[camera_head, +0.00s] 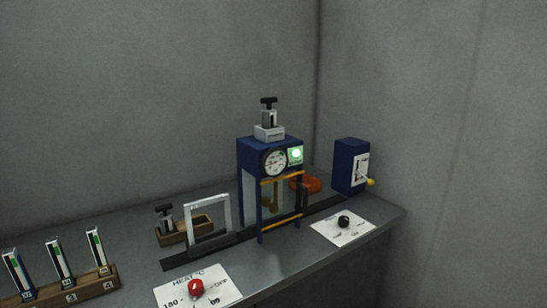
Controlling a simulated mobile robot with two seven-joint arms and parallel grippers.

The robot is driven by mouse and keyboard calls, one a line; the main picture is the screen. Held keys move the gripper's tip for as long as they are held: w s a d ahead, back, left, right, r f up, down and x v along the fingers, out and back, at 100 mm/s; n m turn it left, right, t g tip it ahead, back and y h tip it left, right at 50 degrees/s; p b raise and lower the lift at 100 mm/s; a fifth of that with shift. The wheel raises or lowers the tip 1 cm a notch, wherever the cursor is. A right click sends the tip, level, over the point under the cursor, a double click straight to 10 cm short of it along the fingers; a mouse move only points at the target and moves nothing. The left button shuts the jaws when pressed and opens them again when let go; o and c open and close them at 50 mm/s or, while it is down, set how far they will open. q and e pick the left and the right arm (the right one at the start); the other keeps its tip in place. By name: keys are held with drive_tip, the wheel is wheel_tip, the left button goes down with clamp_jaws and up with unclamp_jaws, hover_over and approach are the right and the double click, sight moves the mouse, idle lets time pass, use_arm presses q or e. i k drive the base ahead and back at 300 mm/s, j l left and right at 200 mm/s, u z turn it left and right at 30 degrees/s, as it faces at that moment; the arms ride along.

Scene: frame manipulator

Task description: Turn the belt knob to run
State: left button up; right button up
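A black knob (344,221) sits on a white label plate (326,231) at the right front of the table. It appears to be the belt knob. The print on its plate is too small to read surely, so I cannot tell which mark the knob points to. A dark belt strip (181,263) runs from the left front, under a blue machine (249,182), toward the right back. Neither of my grippers shows in the head view.
A red knob (196,288) sits on a "HEAT °C" plate (222,293). A white frame (188,221) stands at the belt. A blue box (344,165) with a yellow-tipped lever (369,182) stands at the right back. Numbered holders stand in a wooden rack (104,286) at left.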

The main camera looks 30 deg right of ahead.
sight(343, 221)
drive_tip(key=z, duration=1.55)
drive_tip(key=u, duration=0.75)
drive_tip(key=i+l+u, duration=0.1)
drive_tip(key=l+u, duration=1.15)
drive_tip(key=l, duration=1.05)
drive_tip(key=k+l+u, duration=0.15)
drive_tip(key=l, duration=0.3)
drive_tip(key=i, duration=0.05)
